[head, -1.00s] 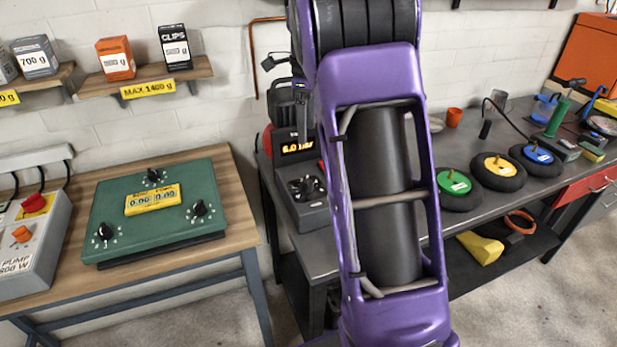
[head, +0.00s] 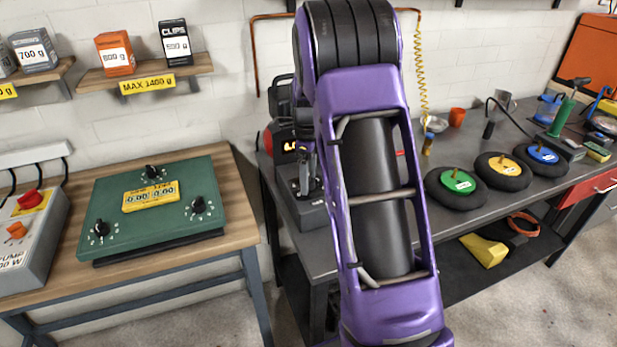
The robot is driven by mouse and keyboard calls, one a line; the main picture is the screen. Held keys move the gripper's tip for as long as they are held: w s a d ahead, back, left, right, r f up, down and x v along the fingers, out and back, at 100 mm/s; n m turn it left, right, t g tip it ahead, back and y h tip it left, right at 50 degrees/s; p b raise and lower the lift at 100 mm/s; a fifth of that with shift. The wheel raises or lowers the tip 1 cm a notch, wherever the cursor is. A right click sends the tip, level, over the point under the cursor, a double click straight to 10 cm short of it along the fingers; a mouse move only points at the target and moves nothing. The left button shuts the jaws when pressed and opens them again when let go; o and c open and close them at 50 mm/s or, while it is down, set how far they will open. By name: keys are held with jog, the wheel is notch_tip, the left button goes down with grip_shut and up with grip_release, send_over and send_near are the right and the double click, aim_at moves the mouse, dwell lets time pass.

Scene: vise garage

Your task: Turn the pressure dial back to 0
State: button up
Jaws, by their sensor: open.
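The compressor's grey control box (head: 302,210) stands at the left end of the dark bench. Its lit orange display (head: 290,146) is mostly covered by my arm, so I cannot read the value. The pressure dial on the box top is hidden behind my gripper. My gripper (head: 306,188) points down over the box top at the dial's place, and its fingers look open. I cannot tell whether they touch the dial or stand around it. My purple arm covers the right side of the box.
A green panel (head: 110,205) with several black knobs lies on the wooden table at left, beside a grey pump box (head: 25,255). Green (head: 457,187), yellow (head: 503,170) and blue (head: 541,158) discs lie on the bench (head: 440,245) to the right. A yellow coiled hose (head: 424,90) hangs behind.

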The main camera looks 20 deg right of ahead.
grip_shut()
dwell(0.3)
